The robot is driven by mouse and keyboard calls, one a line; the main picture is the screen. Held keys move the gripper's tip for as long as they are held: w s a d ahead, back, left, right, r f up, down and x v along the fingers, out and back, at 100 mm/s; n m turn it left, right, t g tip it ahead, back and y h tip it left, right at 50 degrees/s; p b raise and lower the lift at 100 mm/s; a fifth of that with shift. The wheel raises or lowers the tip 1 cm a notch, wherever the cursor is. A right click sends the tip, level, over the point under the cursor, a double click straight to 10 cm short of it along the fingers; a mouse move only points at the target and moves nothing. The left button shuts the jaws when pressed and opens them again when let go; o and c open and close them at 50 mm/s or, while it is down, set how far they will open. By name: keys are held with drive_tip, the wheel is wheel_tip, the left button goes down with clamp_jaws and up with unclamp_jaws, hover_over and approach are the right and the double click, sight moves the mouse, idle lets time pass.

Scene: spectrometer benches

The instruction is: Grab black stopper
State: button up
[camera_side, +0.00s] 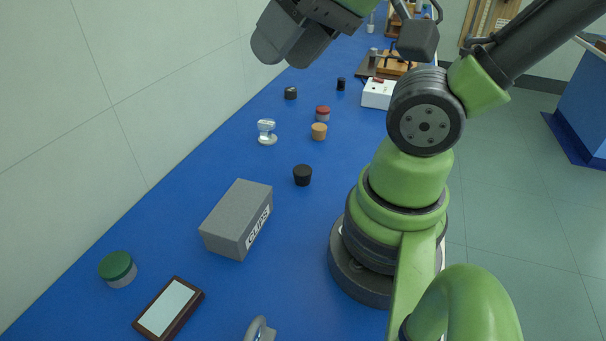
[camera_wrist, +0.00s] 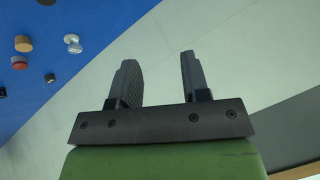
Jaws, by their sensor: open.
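The black stopper (camera_side: 302,175) stands upright on the blue bench, near the middle of the side view, beyond the grey box. In the wrist view a dark piece cut by the top edge (camera_wrist: 47,2) looks like the same stopper. My gripper (camera_side: 270,42) is raised high above the bench at the top of the side view, well apart from the stopper. In the wrist view my gripper (camera_wrist: 158,62) shows two separated fingers with nothing between them, against the pale wall and floor.
A grey box labelled CLIPS (camera_side: 228,222) stands nearer the camera. A cork (camera_side: 319,131), a glass stopper (camera_side: 267,132), a red-lidded jar (camera_side: 323,113) and dark small items (camera_side: 291,92) stand beyond the stopper. A green-lidded jar (camera_side: 117,268) is near left. Bench around the stopper is clear.

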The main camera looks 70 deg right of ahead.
drive_tip(key=o, duration=0.6)
drive_tip(key=shift+w, duration=0.1)
drive_tip(key=m+g+h, duration=0.2)
drive_tip(key=m+g, duration=0.1)
drive_tip(key=g, duration=0.4)
hover_over(303, 169)
wheel_tip(303, 169, down, 20)
drive_tip(key=f, duration=0.5)
drive_tip(key=shift+s+a, duration=0.1)
drive_tip(key=shift+s, duration=0.25)
drive_tip(key=shift+w+f, duration=0.2)
drive_tip(key=shift+f, duration=1.2)
drive_tip(key=shift+w+f, duration=0.15)
drive_tip(key=shift+f, duration=1.2)
